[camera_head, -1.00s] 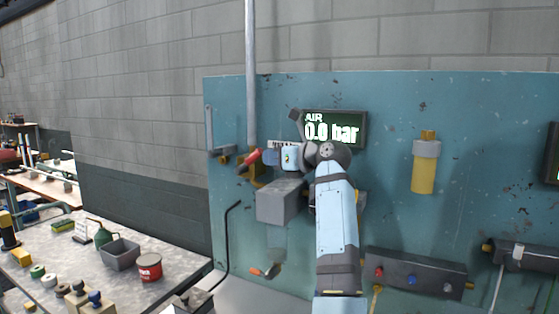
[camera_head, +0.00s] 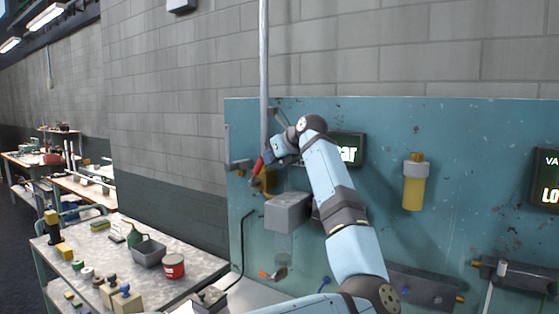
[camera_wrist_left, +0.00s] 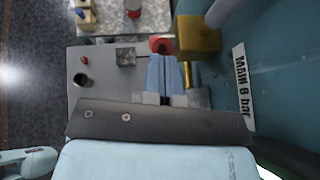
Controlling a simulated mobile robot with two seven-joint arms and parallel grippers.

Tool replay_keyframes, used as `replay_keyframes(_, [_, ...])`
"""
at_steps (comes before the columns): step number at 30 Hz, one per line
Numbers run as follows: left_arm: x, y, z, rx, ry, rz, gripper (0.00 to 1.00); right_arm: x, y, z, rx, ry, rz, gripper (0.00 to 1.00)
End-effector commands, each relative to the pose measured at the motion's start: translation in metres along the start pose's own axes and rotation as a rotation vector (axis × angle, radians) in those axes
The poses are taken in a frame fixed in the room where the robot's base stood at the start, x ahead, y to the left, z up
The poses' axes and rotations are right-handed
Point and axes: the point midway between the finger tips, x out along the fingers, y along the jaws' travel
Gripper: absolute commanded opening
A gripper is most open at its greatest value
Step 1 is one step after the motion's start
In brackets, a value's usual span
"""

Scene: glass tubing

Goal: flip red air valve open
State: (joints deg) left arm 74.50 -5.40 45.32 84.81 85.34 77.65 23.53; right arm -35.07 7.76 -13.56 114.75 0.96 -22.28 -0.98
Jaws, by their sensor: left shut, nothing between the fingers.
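The red valve handle (camera_head: 258,167) sits at the foot of the vertical grey pipe, on the left part of the teal panel. In the left wrist view its red end (camera_wrist_left: 160,44) shows just past my fingertips, beside the brass valve body (camera_wrist_left: 198,38). My left gripper (camera_head: 270,156) is shut and empty, close beside the handle. In the left wrist view its two blue fingers (camera_wrist_left: 166,62) lie together. I cannot tell whether they touch the handle. My right gripper is not in view.
The vertical pipe (camera_head: 264,60) rises close to my left gripper. A grey box (camera_head: 288,212) juts from the panel below it. A "MAIN 6 bar" label (camera_wrist_left: 243,85) is on the panel. A workbench (camera_head: 200,262) with a tray and tins stands at the lower left.

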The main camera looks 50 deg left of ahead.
Motion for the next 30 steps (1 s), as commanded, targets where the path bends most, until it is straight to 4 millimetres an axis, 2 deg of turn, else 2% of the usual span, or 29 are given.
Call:
replay_keyframes(4, [0.007,0.002,0.019,-0.019,0.115,-0.017,0.0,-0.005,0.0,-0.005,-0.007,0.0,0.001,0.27])
replay_keyframes(12, [0.021,0.006,0.038,-0.044,0.311,-0.044,0.0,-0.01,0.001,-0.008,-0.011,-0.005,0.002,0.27])
replay_keyframes(21, [0.031,0.009,0.046,-0.059,0.431,-0.058,0.0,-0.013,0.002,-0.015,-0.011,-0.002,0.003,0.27])
replay_keyframes(30, [0.034,0.009,0.048,-0.062,0.46,-0.061,0.0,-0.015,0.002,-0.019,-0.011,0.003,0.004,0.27])
